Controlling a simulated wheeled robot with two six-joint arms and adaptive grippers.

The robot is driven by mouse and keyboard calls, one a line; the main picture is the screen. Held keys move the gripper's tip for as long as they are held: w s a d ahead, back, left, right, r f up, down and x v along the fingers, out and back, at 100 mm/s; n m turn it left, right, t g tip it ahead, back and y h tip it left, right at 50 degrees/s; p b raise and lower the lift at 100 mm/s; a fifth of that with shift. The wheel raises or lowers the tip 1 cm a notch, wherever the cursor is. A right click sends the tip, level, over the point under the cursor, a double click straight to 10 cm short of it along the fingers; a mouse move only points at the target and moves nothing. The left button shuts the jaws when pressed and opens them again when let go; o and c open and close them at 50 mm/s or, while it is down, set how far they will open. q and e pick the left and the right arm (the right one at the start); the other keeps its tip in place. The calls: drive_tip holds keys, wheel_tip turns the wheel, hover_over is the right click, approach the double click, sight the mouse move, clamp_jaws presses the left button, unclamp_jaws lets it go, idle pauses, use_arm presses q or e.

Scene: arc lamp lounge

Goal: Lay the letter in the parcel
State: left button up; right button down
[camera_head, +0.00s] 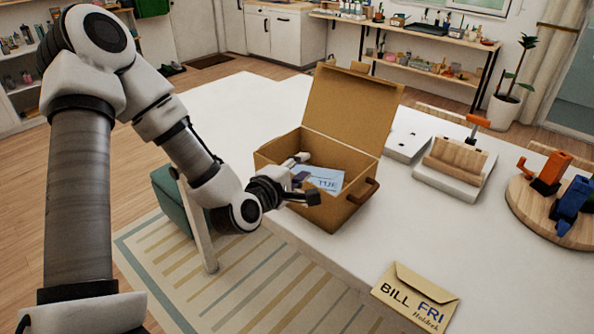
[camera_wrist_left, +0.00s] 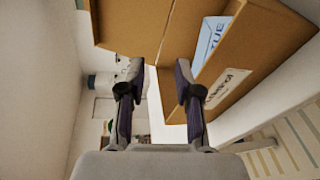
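The parcel is an open brown cardboard box (camera_head: 357,207) with its lid raised at the back. The letter, a light blue paper (camera_head: 329,178) marked "TUE", lies inside it, and it also shows in the left wrist view (camera_wrist_left: 209,38). My left gripper (camera_head: 306,180) is at the box's left front side, over or close to the rim. Its fingers (camera_wrist_left: 158,82) are apart in the left wrist view with nothing held between them. The fingers hide part of the letter in the head view. My right gripper is not in view.
A tan envelope (camera_head: 415,297) reading "BILL FRI" lies at the table's front edge. Right of the box stand a white flat box (camera_head: 405,146), a wooden holder on a white base (camera_head: 455,184), and a round wooden board (camera_head: 530,208) with orange and blue items. The white table (camera_head: 240,105) is clear behind left.

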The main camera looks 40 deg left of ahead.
use_arm(q)
drive_tip(key=s+d+f+m+g+h, duration=0.1)
drive_tip(key=s+d+f+m+g, duration=0.3)
drive_tip(key=f, duration=0.5)
drive_tip(key=s+d+f+m+g, duration=0.25)
drive_tip(key=s+f+m, duration=0.35)
drive_tip(key=f, duration=0.3)
drive_tip(key=s+d+f+m+g+h, duration=0.1)
drive_tip(key=s+d+f+m+g, duration=0.2)
drive_tip(key=s+f+m+g, duration=0.35)
drive_tip(key=s+d+f+m+g, duration=0.1)
drive_tip(key=s+f+m+g, duration=0.2)
drive_tip(key=s+f, duration=0.5)
drive_tip(key=s+m, duration=0.1)
drive_tip(key=s, duration=0.2)
drive_tip(key=shift+d+f+y, duration=0.3)
drive_tip(key=shift+d+f, duration=0.05)
drive_tip(key=shift+f, duration=0.05)
